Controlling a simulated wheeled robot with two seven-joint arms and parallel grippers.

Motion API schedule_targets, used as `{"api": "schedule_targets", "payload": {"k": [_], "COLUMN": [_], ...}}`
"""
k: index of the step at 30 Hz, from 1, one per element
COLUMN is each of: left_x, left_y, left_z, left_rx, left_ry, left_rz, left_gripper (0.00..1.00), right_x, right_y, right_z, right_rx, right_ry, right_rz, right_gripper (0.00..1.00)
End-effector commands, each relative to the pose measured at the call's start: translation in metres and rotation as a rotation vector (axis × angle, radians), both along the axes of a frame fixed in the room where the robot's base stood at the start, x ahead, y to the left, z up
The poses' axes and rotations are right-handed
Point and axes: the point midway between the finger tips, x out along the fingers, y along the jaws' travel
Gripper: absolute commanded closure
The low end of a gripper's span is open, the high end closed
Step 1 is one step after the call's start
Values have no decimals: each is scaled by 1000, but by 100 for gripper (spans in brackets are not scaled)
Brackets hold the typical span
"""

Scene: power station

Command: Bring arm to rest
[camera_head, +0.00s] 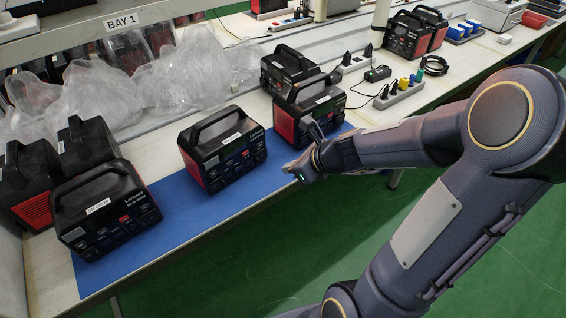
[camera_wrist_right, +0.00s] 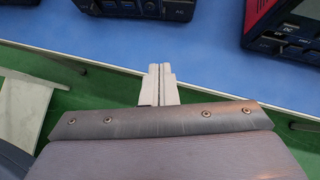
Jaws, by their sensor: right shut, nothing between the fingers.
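My right arm comes in from the right in the head view, bent at the elbow. My right gripper (camera_head: 316,133) is close to the front edge of the blue mat (camera_head: 240,192), near a black and red power station (camera_head: 308,108). In the right wrist view the two pale fingers of my right gripper (camera_wrist_right: 160,70) are together with nothing between them. They are over the bench's front edge, apart from the power stations (camera_wrist_right: 137,8). My left gripper is not in view.
A power station (camera_head: 222,150) stands mid-mat, and another (camera_head: 105,210) stands at the left. Clear plastic wrap (camera_head: 160,85) lies at the back. Power strips (camera_head: 400,93) and cables are on the bench at the right. The green floor (camera_head: 260,260) in front is open.

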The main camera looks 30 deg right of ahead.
Motion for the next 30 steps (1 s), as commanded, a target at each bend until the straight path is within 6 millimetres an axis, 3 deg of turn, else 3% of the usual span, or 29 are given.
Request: {"api": "schedule_targets", "payload": {"k": [3,14,17,20,24,27,30], "left_x": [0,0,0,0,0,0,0], "left_y": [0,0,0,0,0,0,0], "left_z": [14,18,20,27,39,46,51], "left_rx": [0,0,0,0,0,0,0], "left_ry": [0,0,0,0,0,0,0], "left_rz": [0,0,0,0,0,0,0], "left_gripper": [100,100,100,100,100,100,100], "right_x": [-14,-26,-28,-42,-89,-128,-158], "right_y": [-3,-5,2,27,72,90,94], "right_z": [18,25,35,64,108,122,125], "right_rx": [0,1,-41,-197,-603,-916,-1175], "right_ry": [-1,1,-31,-139,-383,-533,-626], "right_rz": [-3,0,71,327,914,1322,1647], "right_gripper": [100,100,100,100,100,100,100]}}
